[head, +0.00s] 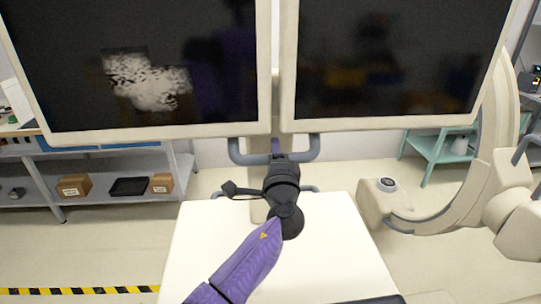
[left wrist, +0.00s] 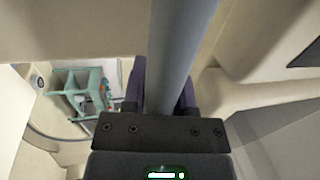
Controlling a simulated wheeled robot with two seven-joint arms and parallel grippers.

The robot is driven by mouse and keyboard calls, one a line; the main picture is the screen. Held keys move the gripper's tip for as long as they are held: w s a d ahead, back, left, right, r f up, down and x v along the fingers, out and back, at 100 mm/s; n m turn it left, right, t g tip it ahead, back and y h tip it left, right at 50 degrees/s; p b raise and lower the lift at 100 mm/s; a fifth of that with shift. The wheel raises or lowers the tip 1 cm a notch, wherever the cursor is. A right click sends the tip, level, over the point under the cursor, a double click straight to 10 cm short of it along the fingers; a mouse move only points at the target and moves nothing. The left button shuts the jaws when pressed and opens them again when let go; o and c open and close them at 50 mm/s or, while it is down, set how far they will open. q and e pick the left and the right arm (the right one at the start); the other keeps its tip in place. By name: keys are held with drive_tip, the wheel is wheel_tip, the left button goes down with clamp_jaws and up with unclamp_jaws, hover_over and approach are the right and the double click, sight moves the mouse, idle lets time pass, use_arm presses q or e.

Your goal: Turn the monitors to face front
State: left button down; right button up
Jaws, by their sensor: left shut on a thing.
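Two dark-screened monitors with cream frames hang side by side, the left monitor (head: 140,70) and the right monitor (head: 390,60), both cut off at the top of the head view. Their screens show towards me. A grey-blue handle (head: 240,157) curves below their inner corners. My left gripper (head: 276,150) is shut on the middle of this handle, under the gap between the monitors. In the left wrist view the handle bar (left wrist: 182,55) runs between the purple fingers (left wrist: 162,92). My right gripper is not in view.
A cream cart top (head: 190,255) lies below my left arm. A grey shelf (head: 110,165) with boxes stands at the left. A large cream C-shaped machine (head: 465,200) stands close at the right, with a teal cart (head: 440,147) behind it. Open floor shows at the left.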

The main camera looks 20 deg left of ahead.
use_arm(q)
drive_tip(key=shift+c, duration=2)
unclamp_jaws()
drive_tip(key=shift+s+a, duration=0.1)
drive_tip(key=shift+a, duration=0.1)
drive_tip(key=v, duration=1)
drive_tip(key=shift+f, duration=0.1)
